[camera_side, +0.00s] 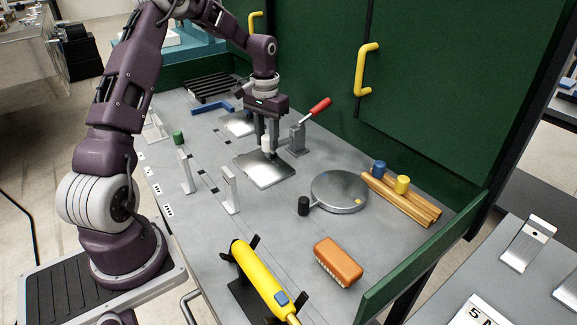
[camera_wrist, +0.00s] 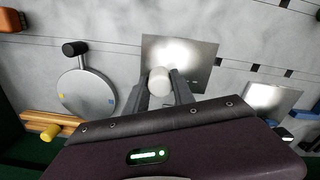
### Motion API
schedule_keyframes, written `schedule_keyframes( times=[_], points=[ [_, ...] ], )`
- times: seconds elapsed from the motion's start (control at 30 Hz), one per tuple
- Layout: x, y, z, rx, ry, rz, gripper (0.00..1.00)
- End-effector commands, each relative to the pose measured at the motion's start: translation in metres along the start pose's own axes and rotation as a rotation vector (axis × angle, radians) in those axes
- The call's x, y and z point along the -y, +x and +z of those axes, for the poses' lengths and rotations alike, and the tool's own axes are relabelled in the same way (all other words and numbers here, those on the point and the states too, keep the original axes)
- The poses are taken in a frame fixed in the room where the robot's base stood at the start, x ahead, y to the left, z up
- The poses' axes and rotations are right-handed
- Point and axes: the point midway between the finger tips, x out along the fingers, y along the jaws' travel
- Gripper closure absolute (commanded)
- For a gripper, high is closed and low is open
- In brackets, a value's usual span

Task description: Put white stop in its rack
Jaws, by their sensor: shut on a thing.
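The white stop (camera_side: 266,143) is a short pale cylinder, upright between the fingers of my gripper (camera_side: 267,147). In the wrist view its rounded white end (camera_wrist: 159,82) shows between the two fingers (camera_wrist: 158,92). My gripper is shut on it, pointing down over a shiny square metal plate (camera_side: 262,174). I cannot tell whether the stop touches the plate. A rack of yellow-brown rails (camera_side: 412,206) lies to the right, by the green wall. A blue stop (camera_side: 379,167) and a yellow stop (camera_side: 402,184) are on it.
A round metal disc (camera_side: 338,190) with a black knob (camera_side: 304,206) lies between plate and rack. A red-handled clamp (camera_side: 298,135) stands close behind my gripper. An orange brush (camera_side: 338,262) and a yellow tool (camera_side: 262,280) are in front. White brackets (camera_side: 230,190) stand left.

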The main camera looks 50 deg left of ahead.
Motion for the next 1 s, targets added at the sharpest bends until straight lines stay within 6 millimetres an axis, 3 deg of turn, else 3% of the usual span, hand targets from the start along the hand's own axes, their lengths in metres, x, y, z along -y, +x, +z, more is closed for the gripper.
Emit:
schedule_keyframes(
  times=[0.03, 0.1, 0.2, 0.3, 0.43, 0.7, 1.0],
  points=[
    [0.029, 0.001, -0.010, -0.004, -0.047, -0.002, 1.00],
    [0.063, 0.000, -0.019, -0.008, -0.093, -0.002, 1.00],
    [0.101, -0.002, -0.025, -0.014, -0.137, -0.005, 1.00],
    [0.123, -0.003, -0.028, -0.020, -0.159, -0.007, 1.00],
    [0.132, -0.003, -0.029, -0.021, -0.168, -0.009, 1.00],
    [0.131, -0.004, -0.028, -0.023, -0.164, -0.008, 1.00],
    [0.131, 0.028, -0.028, -0.020, -0.165, -0.007, 1.00]
  ],
)
